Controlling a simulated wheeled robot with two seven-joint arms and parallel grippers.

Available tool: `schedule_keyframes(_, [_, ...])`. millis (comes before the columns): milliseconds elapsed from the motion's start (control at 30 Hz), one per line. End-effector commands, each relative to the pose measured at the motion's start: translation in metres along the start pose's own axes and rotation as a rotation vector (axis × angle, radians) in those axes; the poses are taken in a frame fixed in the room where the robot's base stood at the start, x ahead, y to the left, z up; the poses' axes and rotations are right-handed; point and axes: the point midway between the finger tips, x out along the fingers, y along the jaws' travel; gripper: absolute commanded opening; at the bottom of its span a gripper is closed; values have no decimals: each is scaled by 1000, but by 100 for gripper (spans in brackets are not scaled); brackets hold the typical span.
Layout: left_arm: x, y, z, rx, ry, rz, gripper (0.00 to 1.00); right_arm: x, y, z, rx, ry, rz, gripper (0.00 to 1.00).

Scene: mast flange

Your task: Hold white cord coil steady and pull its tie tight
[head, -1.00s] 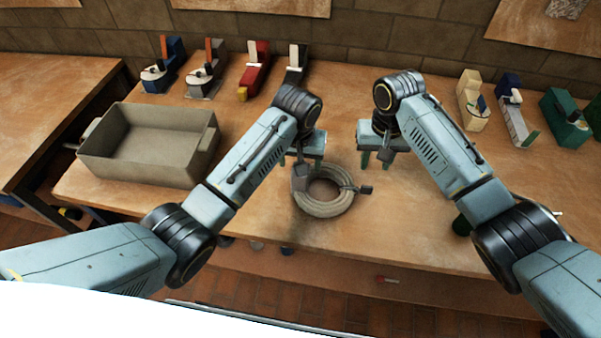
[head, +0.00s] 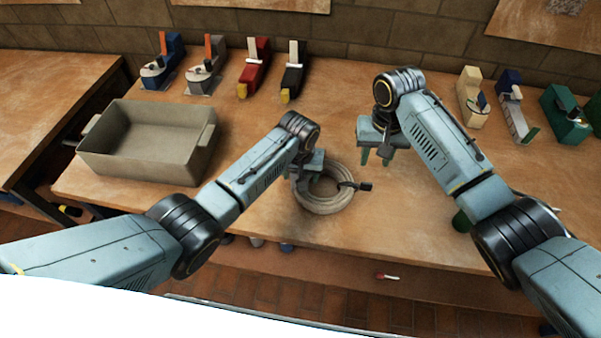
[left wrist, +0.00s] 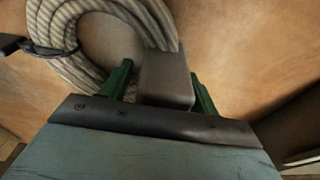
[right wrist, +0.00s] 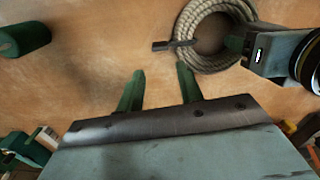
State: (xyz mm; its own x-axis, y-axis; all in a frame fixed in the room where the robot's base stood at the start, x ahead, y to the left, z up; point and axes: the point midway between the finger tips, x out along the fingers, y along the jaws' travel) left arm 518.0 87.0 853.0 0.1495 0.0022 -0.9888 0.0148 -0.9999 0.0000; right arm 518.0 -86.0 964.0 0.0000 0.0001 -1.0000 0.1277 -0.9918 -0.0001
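The white cord coil (head: 325,204) lies flat on the bench. A tie with a dark tab (head: 363,186) crosses its right side; the tab also shows in the right wrist view (right wrist: 161,46). A grey block (left wrist: 166,78) sits at the coil's edge. My left gripper (left wrist: 160,78) is over that edge, fingers apart on either side of the block, with a gap visible on one side. In the head view its arm partly hides the block. My right gripper (right wrist: 160,78) is open and empty above the bench, to the right of and behind the coil.
A grey bin (head: 150,145) stands at the left. Several tape dispensers line the back, including a red one (head: 254,68) and a cream one (head: 470,90). A green cylinder (right wrist: 24,39) stands at the right. The bench between coil and front edge is clear.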

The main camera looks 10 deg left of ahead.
Motion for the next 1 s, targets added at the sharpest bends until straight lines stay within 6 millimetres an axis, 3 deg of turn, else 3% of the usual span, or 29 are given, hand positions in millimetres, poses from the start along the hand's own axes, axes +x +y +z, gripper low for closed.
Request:
schedule_keyframes(33, [0, 0, 0, 0, 0, 0, 54, 0, 0, 0, 0, 0, 0, 36])
schedule_keyframes(367, [0, 0, 0, 0, 0, 0, 12, 0, 0, 0, 0, 0, 0, 35])
schedule_keyframes(400, [0, 0, 0, 0, 0, 0, 12, 0, 0, 0, 0, 0, 0, 31])
schedule_keyframes(667, [0, 0, 0, -1, 0, -1, 12, 0, 0, 0, 46, -2, -13, 31])
schedule_keyframes(867, [0, 0, 0, -1, 0, -1, 12, -4, 5, 1, 352, -23, -92, 31])
schedule_keyframes(1000, [0, -1, 0, -1, 0, -2, 12, -8, 13, 2, 683, -65, -168, 31])
